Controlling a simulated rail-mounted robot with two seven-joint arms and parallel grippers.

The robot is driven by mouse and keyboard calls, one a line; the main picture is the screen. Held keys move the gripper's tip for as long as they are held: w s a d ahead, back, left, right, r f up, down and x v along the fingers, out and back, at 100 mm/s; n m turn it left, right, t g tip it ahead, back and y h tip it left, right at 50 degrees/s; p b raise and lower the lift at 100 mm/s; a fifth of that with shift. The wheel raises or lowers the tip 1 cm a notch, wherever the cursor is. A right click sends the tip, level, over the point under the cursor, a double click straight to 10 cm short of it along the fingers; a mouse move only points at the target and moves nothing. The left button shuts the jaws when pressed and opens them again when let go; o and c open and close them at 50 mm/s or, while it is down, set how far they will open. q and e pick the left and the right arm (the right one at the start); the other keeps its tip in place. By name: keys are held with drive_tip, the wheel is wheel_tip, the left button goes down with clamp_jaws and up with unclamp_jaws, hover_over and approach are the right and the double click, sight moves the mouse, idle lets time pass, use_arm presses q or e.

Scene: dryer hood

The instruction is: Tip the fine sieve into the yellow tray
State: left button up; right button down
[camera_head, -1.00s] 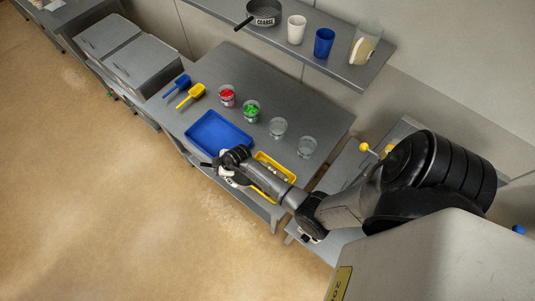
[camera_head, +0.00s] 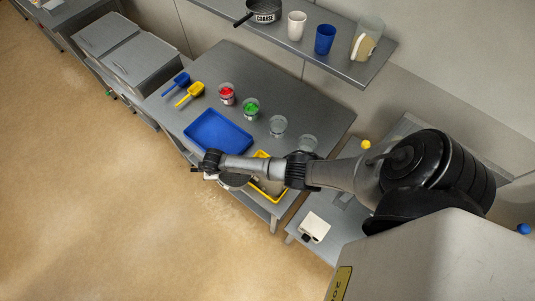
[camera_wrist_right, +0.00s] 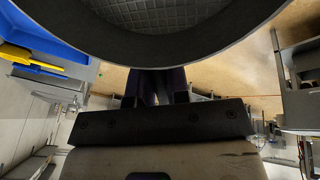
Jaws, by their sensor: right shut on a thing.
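The fine sieve (camera_head: 233,181) is a dark round pan, partly hidden under my right arm in the head view. It hangs by the front edge of the table, just left of the yellow tray (camera_head: 257,194). In the right wrist view the sieve (camera_wrist_right: 160,42) fills the top, its mesh inside facing the camera. My right gripper (camera_wrist_right: 155,86) is shut on the sieve's handle, which is mostly hidden. The yellow tray is partly covered by my arm, and its contents are unclear. My left gripper is not in view.
A blue tray (camera_head: 218,134) lies left of the yellow tray. Behind stand cups with red (camera_head: 227,91) and green (camera_head: 251,107) contents and two clear cups. Blue and yellow scoops (camera_head: 190,94) lie at the left. A shelf (camera_head: 345,68) holds the coarse sieve (camera_head: 264,12) and cups.

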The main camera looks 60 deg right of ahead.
drive_tip(key=w+a+f+g+h+b, duration=0.1)
drive_tip(key=w+a+f+g+b, duration=0.1)
drive_tip(key=f+b, duration=0.3)
drive_tip(key=shift+w+g+h+b, duration=0.3)
drive_tip(key=shift+w+g+b, duration=0.2)
drive_tip(key=shift+b, duration=0.75)
drive_tip(key=shift+f, duration=0.1)
